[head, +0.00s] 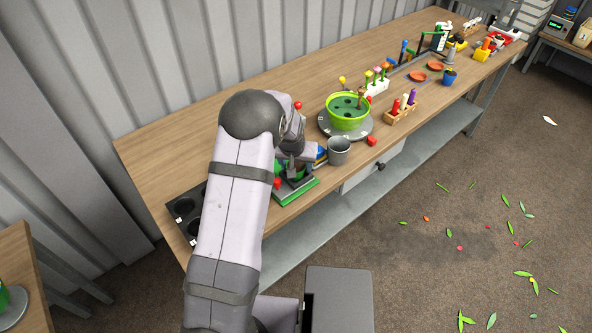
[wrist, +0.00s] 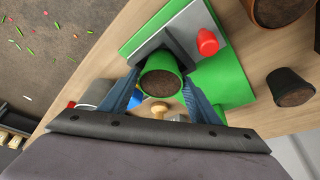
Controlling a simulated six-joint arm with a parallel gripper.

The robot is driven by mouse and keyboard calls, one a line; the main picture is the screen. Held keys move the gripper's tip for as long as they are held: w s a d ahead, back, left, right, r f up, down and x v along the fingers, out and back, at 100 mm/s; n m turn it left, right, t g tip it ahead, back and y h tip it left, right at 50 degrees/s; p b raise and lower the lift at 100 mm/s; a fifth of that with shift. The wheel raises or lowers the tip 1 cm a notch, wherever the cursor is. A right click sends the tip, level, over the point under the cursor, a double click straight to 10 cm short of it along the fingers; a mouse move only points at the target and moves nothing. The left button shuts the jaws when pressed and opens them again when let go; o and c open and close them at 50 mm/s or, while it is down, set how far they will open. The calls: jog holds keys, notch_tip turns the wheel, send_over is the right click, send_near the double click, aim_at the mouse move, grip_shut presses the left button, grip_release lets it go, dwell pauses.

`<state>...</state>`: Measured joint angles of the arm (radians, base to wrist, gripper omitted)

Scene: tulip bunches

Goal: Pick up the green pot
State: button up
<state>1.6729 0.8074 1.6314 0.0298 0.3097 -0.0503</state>
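The green pot (wrist: 162,80), filled with brown soil, shows in the wrist view at a dark bracket on a green and grey stand (wrist: 228,85). The two blue-grey fingers of my gripper (wrist: 162,78) lie on either side of it, close to its walls. I cannot tell whether they touch it. In the head view my arm hides most of the gripper (head: 292,172), which is low over the green stand (head: 296,192). The pot is largely hidden there.
A red knob (wrist: 207,42) sits on the stand beside the pot. Dark soil-filled pots (wrist: 292,88) stand nearby. A grey cup (head: 339,150) and a lime-green bowl (head: 348,124) are right of the gripper in the head view. A black tray (head: 172,207) lies at the left.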

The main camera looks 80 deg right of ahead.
jog(key=c, duration=0.8)
